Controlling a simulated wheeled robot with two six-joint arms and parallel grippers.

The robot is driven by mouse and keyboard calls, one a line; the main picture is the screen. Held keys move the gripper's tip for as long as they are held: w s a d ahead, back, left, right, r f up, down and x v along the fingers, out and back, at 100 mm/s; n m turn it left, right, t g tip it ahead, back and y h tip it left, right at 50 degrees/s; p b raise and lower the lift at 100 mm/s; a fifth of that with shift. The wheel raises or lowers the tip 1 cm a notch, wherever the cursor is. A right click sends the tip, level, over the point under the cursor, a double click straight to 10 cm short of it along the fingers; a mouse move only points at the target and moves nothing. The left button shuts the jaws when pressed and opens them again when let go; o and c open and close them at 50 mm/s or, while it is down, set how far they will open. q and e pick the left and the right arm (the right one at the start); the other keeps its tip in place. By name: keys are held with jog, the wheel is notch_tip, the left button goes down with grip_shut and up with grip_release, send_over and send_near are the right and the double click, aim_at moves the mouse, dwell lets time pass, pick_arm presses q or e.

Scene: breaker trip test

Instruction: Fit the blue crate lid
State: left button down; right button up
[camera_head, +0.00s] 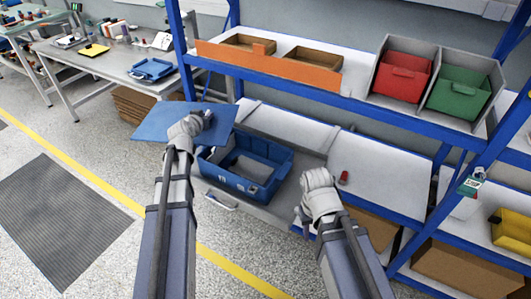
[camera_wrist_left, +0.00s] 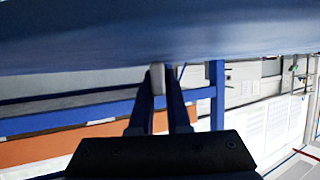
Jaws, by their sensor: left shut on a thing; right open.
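The blue crate lid (camera_head: 160,122) is a flat blue panel in the head view, held up to the left of and above the blue crate. My left gripper (camera_head: 207,117) is shut on it. In the left wrist view the lid (camera_wrist_left: 150,35) fills the top of the picture, and the left gripper's fingers (camera_wrist_left: 166,85) reach up to it. The blue crate (camera_head: 236,188) stands open on the lower shelf, with a grey shape inside that I cannot make out. My right gripper (camera_head: 306,225) is open and empty, right of the crate.
A small red object (camera_head: 343,178) lies on the shelf right of the crate. Blue shelf posts (camera_head: 181,50) and an upper shelf with an orange-fronted tray (camera_head: 270,66), a red bin (camera_head: 402,78) and a green bin (camera_head: 459,95) stand behind. Open floor lies left.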

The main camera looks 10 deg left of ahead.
pick_arm(q)
jog(key=w+d+f+m+h+b, duration=0.1)
jog(key=d+f+m+h+b, duration=0.1)
jog(key=d+f+b, duration=0.3)
jog(key=w+d+f+m+h+b, duration=0.1)
jog(key=d+f+b, duration=0.4)
jog(key=d, duration=0.9)
notch_tip(320, 180, down, 2)
jog(key=shift+w+d+f+m+g+h, duration=0.1)
jog(key=shift+w+d+m+g+h, duration=0.15)
jog(key=shift+m+h, duration=0.75)
jog(key=shift+s+a, duration=0.15)
jog(key=shift+s, duration=0.05)
jog(key=shift+f+b, duration=2.65)
jog(key=shift+b, duration=0.1)
jog(key=c, duration=0.8)
grip_release()
jog(key=p+v, duration=0.3)
jog(key=v, duration=0.4)
jog(key=shift+s+a+r, duration=0.2)
jog(key=shift+s, duration=0.1)
